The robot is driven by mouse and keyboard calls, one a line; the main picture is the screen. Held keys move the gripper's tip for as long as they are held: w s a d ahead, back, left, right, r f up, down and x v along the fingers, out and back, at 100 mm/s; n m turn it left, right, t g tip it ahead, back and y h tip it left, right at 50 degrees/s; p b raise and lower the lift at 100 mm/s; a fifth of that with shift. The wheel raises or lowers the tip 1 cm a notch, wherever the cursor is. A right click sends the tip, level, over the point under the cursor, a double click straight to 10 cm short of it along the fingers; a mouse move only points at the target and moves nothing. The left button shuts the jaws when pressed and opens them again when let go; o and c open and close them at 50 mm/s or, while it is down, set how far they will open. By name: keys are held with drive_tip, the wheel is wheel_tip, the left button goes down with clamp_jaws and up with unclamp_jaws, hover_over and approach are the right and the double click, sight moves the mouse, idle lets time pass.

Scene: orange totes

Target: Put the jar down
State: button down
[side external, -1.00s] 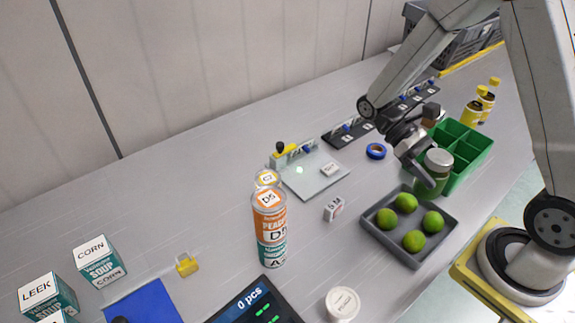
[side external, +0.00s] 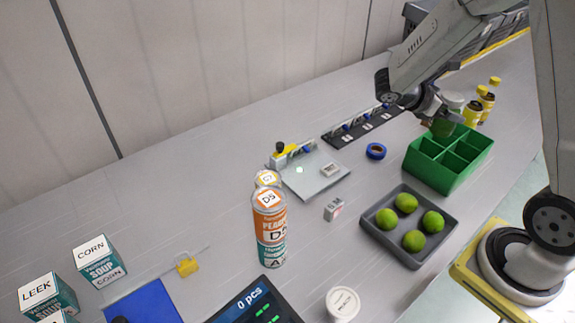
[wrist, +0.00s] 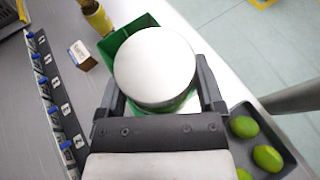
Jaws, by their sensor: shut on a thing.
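My gripper (side external: 440,114) is shut on the jar (side external: 443,128), a green-bodied jar with a pale lid. The arm partly hides the jar in the side view. In the wrist view the round lid (wrist: 155,62) fills the middle, with a finger on each side. The jar is upright or nearly so, at the far end of the green divided box (side external: 428,169). The box also shows behind the jar in the wrist view (wrist: 112,40). I cannot tell how high the jar is above the box or table.
Yellow-capped bottles (side external: 473,113) stand close behind the jar. A grey tray (side external: 388,240) of green limes lies in front of the box. Bare table lies between ring and tray.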

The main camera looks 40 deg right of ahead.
sight(446, 94)
drive_tip(key=w+d+r+n+t, duration=0.1)
drive_tip(key=w+d+n+t+h, duration=0.1)
drive_tip(key=shift+w+d+r, duration=0.3)
drive_tip(key=shift+w+r, duration=0.05)
drive_tip(key=shift+r, duration=0.05)
wheel_tip(446, 94, down, 5)
drive_tip(key=shift+f, duration=0.1)
drive_tip(key=shift+w, duration=0.1)
drive_tip(key=w+d+f, duration=0.6)
drive_tip(key=w+f, duration=0.3)
drive_tip(key=w, duration=0.2)
drive_tip(key=shift+w+d, duration=0.3)
drive_tip(key=shift+d, duration=0.05)
drive_tip(key=shift+f, duration=0.15)
